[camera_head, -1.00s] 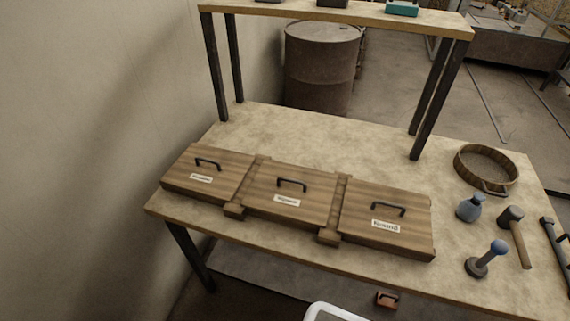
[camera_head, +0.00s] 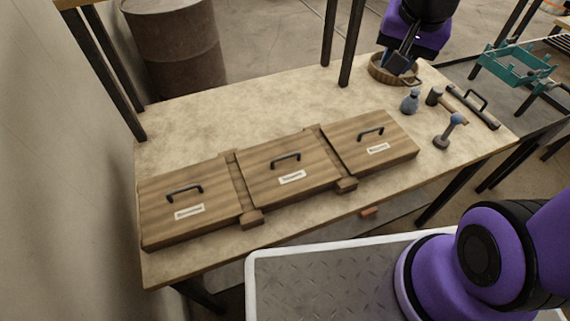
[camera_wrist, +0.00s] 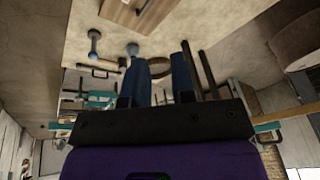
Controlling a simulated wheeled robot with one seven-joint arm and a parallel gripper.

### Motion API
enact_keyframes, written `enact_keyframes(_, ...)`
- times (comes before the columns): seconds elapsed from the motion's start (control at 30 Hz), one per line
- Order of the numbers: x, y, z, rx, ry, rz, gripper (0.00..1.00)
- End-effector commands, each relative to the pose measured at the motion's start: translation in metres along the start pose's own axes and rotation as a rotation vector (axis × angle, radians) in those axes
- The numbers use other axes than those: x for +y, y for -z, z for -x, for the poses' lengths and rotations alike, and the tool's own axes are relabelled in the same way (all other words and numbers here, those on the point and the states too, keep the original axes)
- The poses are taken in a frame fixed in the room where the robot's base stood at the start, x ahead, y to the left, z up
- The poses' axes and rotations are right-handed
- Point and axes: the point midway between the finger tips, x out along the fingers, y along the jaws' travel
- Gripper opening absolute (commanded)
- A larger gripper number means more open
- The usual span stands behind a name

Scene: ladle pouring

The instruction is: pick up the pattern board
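Three flat wooden boards with dark handles and white labels lie side by side on the workbench: a left one (camera_head: 192,207), a middle one (camera_head: 290,172) and a right one (camera_head: 372,140). I cannot read the labels well enough to tell which one is the pattern board. One board also shows at the top edge of the wrist view (camera_wrist: 132,12). My gripper (camera_head: 390,62) is above the far right part of the bench, near the round wooden sieve (camera_head: 413,80), apart from the boards. In the wrist view its two blue fingers (camera_wrist: 161,72) are spread with nothing between them.
Small wooden blocks (camera_head: 252,219) jut out between the boards. A blue-grey bag-like item (camera_head: 410,102), a mallet (camera_head: 434,96), a blue-topped tool (camera_head: 447,132) and a black-handled bar (camera_head: 474,107) lie at right. Shelf posts (camera_head: 352,45) stand along the back. The bench behind the boards is clear.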

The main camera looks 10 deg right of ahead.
Motion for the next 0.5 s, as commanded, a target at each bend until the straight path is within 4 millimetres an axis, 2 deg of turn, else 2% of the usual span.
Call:
enact_keyframes(0.03,-0.007,0.000,-0.018,-0.027,0.000,-0.035,0.24)
enact_keyframes(0.27,-0.040,-0.009,-0.086,-0.125,0.029,-0.230,0.24)
enact_keyframes(0.5,-0.074,-0.034,-0.150,-0.259,0.072,-0.458,0.24)
